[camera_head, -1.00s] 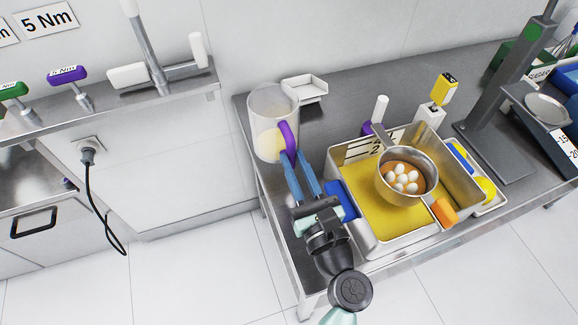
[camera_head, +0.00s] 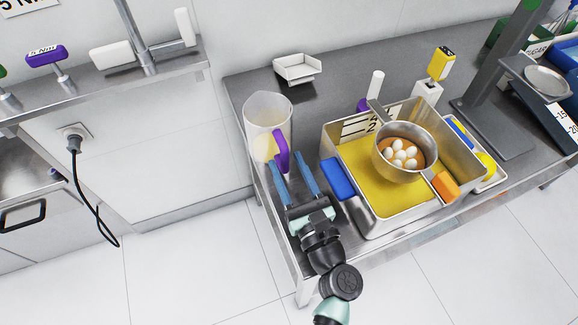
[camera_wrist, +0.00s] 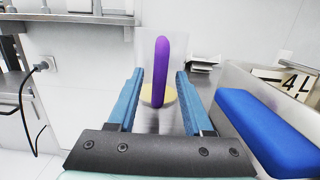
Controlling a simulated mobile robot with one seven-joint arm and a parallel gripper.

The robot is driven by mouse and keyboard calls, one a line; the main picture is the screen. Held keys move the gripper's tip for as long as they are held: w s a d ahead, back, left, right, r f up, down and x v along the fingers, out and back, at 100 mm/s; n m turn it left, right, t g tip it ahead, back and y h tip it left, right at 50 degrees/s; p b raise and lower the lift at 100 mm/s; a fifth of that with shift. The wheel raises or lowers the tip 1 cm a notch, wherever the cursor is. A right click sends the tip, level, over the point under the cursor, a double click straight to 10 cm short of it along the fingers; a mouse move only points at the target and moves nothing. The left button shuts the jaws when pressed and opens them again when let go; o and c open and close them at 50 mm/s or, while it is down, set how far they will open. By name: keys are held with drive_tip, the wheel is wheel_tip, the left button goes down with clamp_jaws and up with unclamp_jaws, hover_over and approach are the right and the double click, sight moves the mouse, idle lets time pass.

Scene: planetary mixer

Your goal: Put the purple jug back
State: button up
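The clear jug (camera_head: 260,119) with a purple handle (camera_head: 282,151) stands upright at the left end of the steel table, with pale yellow content low inside. Its handle faces my gripper (camera_head: 284,160). In the wrist view the purple handle (camera_wrist: 161,65) stands upright between the lines of my gripper's two blue fingers (camera_wrist: 160,75). There is a gap on each side of it, so the gripper is open. The clear jug body (camera_wrist: 146,45) shows behind the handle. I cannot tell exactly how far the fingertips reach around the handle.
A steel container with yellow content (camera_head: 365,225) and a blue handle (camera_head: 337,179) stands close right of my gripper. A pot of eggs (camera_head: 388,178) sits over it. A small white tray (camera_head: 297,69) lies behind the jug. The table's left edge is near the jug.

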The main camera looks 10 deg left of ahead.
drive_tip(key=v, duration=1.2)
drive_tip(key=shift+r, duration=0.1)
drive_tip(key=w+r+n+t+h, duration=0.1)
drive_tip(key=w+r+n, duration=0.4)
drive_tip(key=r+n, duration=0.3)
drive_tip(key=w+a+r+n+h, duration=0.1)
drive_tip(key=w+r+n, duration=0.4)
drive_tip(key=r, duration=0.5)
drive_tip(key=w+r+n+t+h, duration=0.15)
drive_tip(key=w+r+n, duration=0.25)
drive_tip(key=r+n, duration=0.45)
drive_tip(key=s+r+n+t+h, duration=0.2)
drive_tip(key=s+r+t, duration=0.1)
drive_tip(key=r, duration=0.6)
drive_tip(key=s+d+r+n+t+h, duration=0.1)
drive_tip(key=s+r+n+t+h, duration=0.2)
drive_tip(key=r, duration=0.7)
drive_tip(key=s+d+r+n+t+h, duration=0.1)
drive_tip(key=s+r+n+t+h, duration=0.1)
drive_tip(key=s+r, duration=0.5)
wheel_tip(320, 180, up, 3)
drive_tip(key=shift+r+n+t, duration=0.2)
drive_tip(key=shift+n+t, duration=0.15)
drive_tip(key=shift+t, duration=0.1)
drive_tip(key=shift+d, duration=0.1)
